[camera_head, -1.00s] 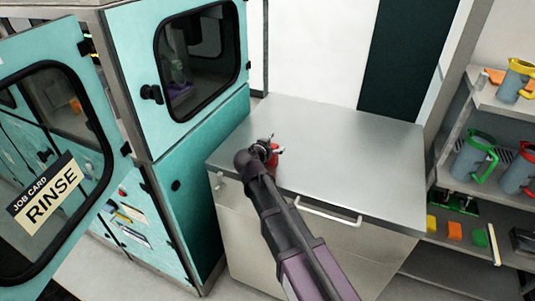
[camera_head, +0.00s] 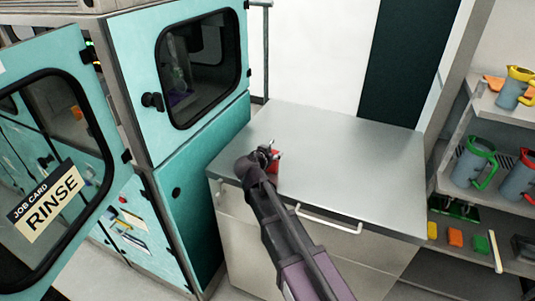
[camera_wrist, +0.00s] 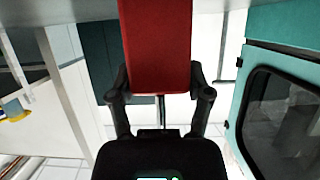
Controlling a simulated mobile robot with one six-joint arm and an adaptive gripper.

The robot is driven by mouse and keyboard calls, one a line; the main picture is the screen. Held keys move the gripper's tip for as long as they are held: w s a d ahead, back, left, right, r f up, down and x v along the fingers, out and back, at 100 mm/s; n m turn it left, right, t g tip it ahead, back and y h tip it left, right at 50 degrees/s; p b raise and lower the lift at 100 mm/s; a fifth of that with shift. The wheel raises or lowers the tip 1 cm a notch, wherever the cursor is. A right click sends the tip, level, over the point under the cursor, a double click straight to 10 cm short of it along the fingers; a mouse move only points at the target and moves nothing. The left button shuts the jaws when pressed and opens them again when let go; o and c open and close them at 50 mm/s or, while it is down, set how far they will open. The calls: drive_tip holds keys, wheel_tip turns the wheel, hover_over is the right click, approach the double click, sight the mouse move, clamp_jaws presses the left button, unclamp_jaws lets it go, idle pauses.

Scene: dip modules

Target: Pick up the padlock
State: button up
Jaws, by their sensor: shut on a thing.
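The padlock (camera_head: 274,158) shows as a small red body at the end of my arm, over the left part of the steel cabinet top. In the wrist view the red padlock (camera_wrist: 158,45) fills the upper middle, between the two fingers. My gripper (camera_head: 268,152) is shut on it; it also shows in the wrist view (camera_wrist: 160,92) with a finger on each side of the red body. The shackle is not clearly visible. I cannot tell from the head view whether the padlock touches the top.
The steel top (camera_head: 350,160) is otherwise bare. A teal machine (camera_head: 190,150) with windowed doors stands at the left, one door with a RINSE card (camera_head: 48,200) swung open. Shelves (camera_head: 470,200) at the right hold several grey jugs with coloured handles and small blocks.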

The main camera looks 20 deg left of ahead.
sight(272, 151)
drive_tip(key=shift+r+p, duration=1.45)
drive_tip(key=shift+r, duration=0.15)
drive_tip(key=s+a+r+p, duration=0.1)
drive_tip(key=s, duration=1.5)
drive_tip(key=shift+r+p, duration=0.3)
drive_tip(key=shift+a, duration=0.1)
